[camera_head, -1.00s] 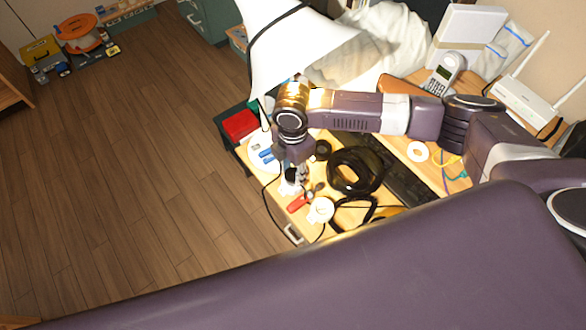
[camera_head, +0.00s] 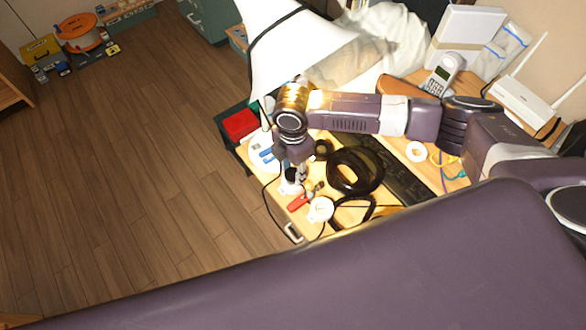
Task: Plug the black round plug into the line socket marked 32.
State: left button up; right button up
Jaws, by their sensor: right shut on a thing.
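My right gripper (camera_head: 300,178) points down over the cluttered desk, near its left edge. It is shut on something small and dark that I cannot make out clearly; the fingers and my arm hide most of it. A thin black cord (camera_head: 267,203) loops from near the gripper past the desk's left edge. I cannot make out a line socket or the mark 32 in this view. My left gripper is not in view.
A black cable coil (camera_head: 355,172) lies right of the gripper, beside a dark keyboard (camera_head: 405,182). Red-handled pliers (camera_head: 299,202) and a white roll (camera_head: 320,209) lie close by. A white lamp shade (camera_head: 290,50), a cordless phone (camera_head: 443,74) and a white router (camera_head: 522,103) stand behind.

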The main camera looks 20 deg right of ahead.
dwell(0.4)
jog(key=shift+r+p, duration=0.1)
jog(key=shift+p, duration=0.3)
jog(key=shift+f, duration=0.8)
jog(key=o, duration=1.1)
jog(key=shift+r, duration=3.8)
